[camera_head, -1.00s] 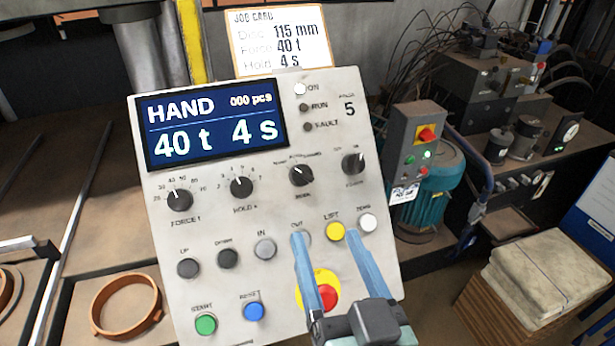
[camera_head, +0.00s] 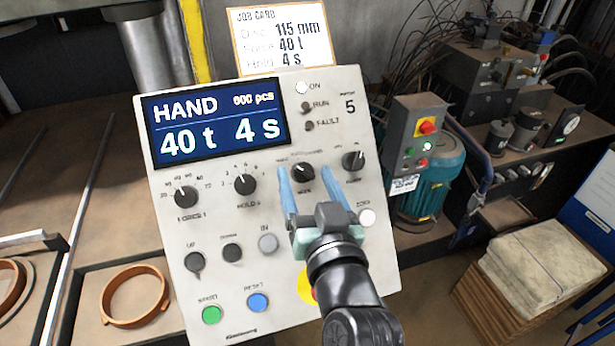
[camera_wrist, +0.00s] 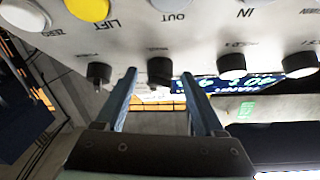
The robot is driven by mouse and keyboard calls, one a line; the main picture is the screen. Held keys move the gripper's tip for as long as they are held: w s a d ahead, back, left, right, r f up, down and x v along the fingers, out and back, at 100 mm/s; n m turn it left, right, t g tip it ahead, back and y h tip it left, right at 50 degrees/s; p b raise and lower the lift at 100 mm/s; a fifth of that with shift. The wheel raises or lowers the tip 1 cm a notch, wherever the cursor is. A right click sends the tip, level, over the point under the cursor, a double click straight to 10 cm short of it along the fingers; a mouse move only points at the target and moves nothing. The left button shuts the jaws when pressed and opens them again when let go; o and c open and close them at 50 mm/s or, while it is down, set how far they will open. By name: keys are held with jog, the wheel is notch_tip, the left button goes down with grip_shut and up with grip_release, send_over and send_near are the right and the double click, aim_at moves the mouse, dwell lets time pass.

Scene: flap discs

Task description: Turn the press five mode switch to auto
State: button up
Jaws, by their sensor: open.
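The mode switch (camera_head: 303,174) is a round black knob in the upper knob row of the white press panel (camera_head: 215,285). Its small labels are not legible. In the wrist view, upside down, the mode switch (camera_wrist: 160,70) shows between the two fingertips. I cannot tell whether they touch it.
The hold knob (camera_head: 246,184) is left of my fingers and the pump knob (camera_head: 353,160) is close on the right. A white button (camera_head: 367,217) sits below right. My gripper mostly hides the emergency stop and the OUT and LIFT buttons. A job card (camera_head: 280,40) stands above the panel.

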grip_shut()
